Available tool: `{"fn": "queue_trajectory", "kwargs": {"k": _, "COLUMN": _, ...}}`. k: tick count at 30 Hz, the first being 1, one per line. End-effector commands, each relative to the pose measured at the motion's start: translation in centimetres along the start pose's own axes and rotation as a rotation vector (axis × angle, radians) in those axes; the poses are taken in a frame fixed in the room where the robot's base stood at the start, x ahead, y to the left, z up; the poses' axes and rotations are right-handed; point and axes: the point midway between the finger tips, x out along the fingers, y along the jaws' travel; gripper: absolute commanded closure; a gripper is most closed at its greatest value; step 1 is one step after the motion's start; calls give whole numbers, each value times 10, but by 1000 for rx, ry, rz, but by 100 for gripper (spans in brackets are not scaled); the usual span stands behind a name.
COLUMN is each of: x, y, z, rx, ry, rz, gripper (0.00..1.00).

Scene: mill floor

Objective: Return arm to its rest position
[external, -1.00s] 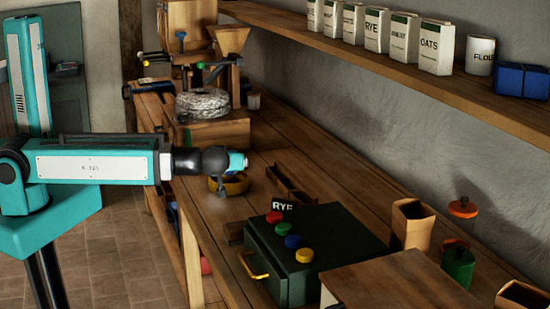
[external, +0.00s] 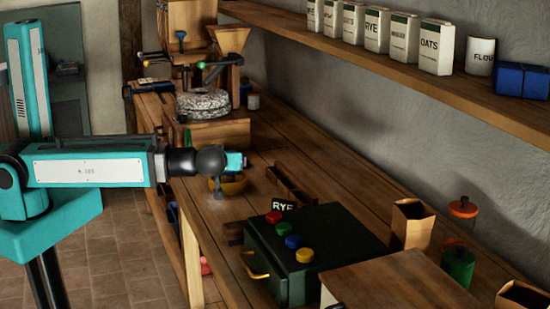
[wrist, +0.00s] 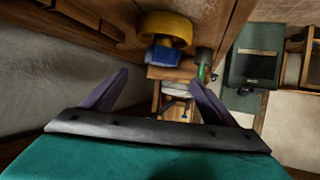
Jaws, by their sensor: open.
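My arm reaches from the left side of the external view, with its forearm nearly level. My gripper (wrist: 157,92) shows two dark fingers spread apart in the wrist view, with nothing between them. The fingers are hard to make out there.
A dark green box (external: 335,235) with coloured knobs and a yellow handle stands on the bench. A millstone (external: 203,103) sits at the back. A shelf (external: 400,62) holds labelled bags. The floor (external: 125,265) left of the bench looks clear.

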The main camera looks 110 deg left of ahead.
Motion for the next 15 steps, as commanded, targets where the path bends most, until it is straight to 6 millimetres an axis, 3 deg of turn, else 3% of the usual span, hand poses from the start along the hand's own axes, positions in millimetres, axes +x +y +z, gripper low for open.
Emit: {"fn": "queue_trajectory", "kwargs": {"k": 15, "x": -5, "y": 2, "z": 2, "rx": 14, "ry": -17, "rz": 4, "gripper": 20}}
